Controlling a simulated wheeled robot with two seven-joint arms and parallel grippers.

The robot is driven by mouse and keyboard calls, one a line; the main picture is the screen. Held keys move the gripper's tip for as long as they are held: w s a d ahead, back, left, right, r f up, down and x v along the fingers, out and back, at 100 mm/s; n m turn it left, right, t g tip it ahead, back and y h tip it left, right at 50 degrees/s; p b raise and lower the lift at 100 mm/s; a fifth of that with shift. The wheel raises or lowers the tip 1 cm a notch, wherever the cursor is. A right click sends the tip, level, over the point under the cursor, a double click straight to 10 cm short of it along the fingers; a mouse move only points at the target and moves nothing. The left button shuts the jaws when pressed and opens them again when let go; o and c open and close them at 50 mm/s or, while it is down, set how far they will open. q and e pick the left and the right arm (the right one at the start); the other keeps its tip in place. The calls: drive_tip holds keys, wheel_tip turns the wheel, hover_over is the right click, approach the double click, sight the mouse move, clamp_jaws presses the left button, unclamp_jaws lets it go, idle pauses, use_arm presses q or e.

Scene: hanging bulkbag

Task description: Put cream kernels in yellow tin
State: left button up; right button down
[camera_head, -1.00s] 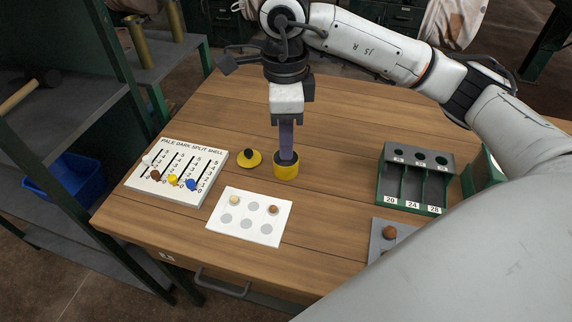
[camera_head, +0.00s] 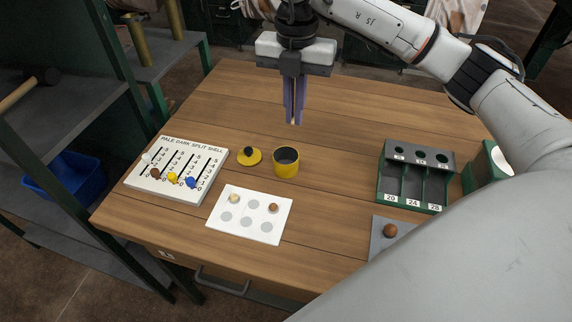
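The yellow tin (camera_head: 286,169) stands open on the table, its dark inside showing from above; I cannot make out anything in it. Its yellow lid with a black knob (camera_head: 249,157) lies just left of it. A cream kernel (camera_head: 234,198) sits on a top-row spot of the white card (camera_head: 263,230), and a brown kernel (camera_head: 273,208) sits at the card's top right. My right gripper (camera_head: 294,122) hangs above and behind the tin, fingers pointing down and close together. A pale strip shows between them; whether they hold anything is unclear. My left gripper is out of view.
A white slider board (camera_head: 178,149) with coloured knobs lies at the left. A green three-slot rack (camera_head: 414,183) stands right, with a grey plate holding a brown ball (camera_head: 390,231) in front. The table between tin and rack is clear.

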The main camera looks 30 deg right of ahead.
wheel_tip(320, 180, down, 4)
drive_tip(key=b, duration=0.3)
drive_tip(key=shift+f, duration=0.6)
drive_tip(key=c, duration=2.4)
unclamp_jaws()
drive_tip(key=o, duration=0.5)
drive_tip(key=shift+o, duration=0.2)
